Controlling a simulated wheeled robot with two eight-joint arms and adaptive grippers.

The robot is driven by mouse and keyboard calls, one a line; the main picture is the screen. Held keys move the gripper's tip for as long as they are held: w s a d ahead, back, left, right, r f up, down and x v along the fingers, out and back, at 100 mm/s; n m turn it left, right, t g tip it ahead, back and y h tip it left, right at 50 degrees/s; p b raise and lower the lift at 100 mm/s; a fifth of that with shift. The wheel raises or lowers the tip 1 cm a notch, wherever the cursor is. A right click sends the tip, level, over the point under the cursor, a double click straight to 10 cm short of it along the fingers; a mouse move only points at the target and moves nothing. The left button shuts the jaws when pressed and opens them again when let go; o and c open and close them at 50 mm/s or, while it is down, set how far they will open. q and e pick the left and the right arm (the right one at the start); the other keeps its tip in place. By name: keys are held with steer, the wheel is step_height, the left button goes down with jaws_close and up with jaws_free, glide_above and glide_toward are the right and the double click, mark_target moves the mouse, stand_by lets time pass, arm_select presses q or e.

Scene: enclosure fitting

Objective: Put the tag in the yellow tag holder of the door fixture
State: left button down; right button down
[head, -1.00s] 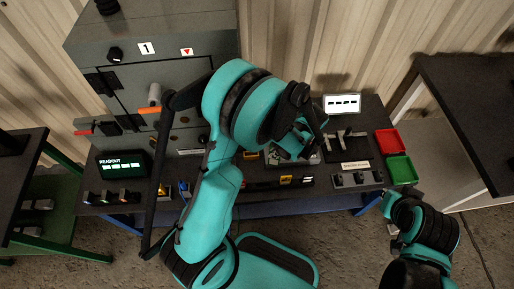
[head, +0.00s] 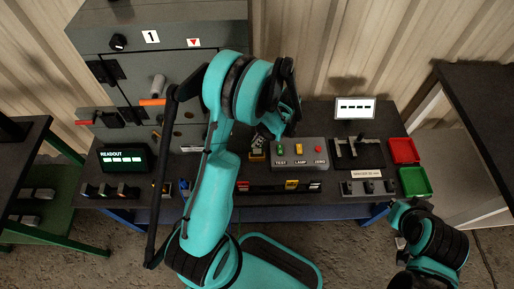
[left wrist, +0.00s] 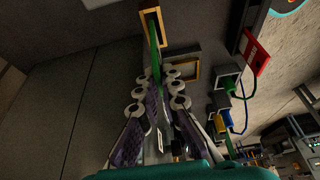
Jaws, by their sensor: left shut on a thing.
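My left gripper (left wrist: 158,92) is shut on a thin green strip (left wrist: 155,60), apparently the tag seen nearly edge-on. The strip's far end reaches a yellow-edged frame (left wrist: 153,28) in the left wrist view, which looks like the tag holder. I cannot tell whether the strip is inside the frame or only in front of it. In the head view my left gripper (head: 264,138) is low over the bench, just above a small yellow piece (head: 257,156); the tag is hidden there. My right gripper (head: 400,238) is at the lower right, its fingers unclear.
A grey box with TEST, LAMP and ZERO buttons (head: 300,153) stands right of the left gripper. Red (head: 404,151) and green (head: 414,182) trays are at the bench's right end. A grey cabinet (head: 160,75) rises behind left. Cabled sockets (left wrist: 226,84) lie right of the fingers.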

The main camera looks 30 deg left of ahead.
mark_target(252, 153)
arm_select(q)
step_height(252, 153, down, 4)
steer(key=shift+b, duration=0.95)
steer(key=shift+r, duration=0.1)
steer(key=c, duration=2)
jaws_free()
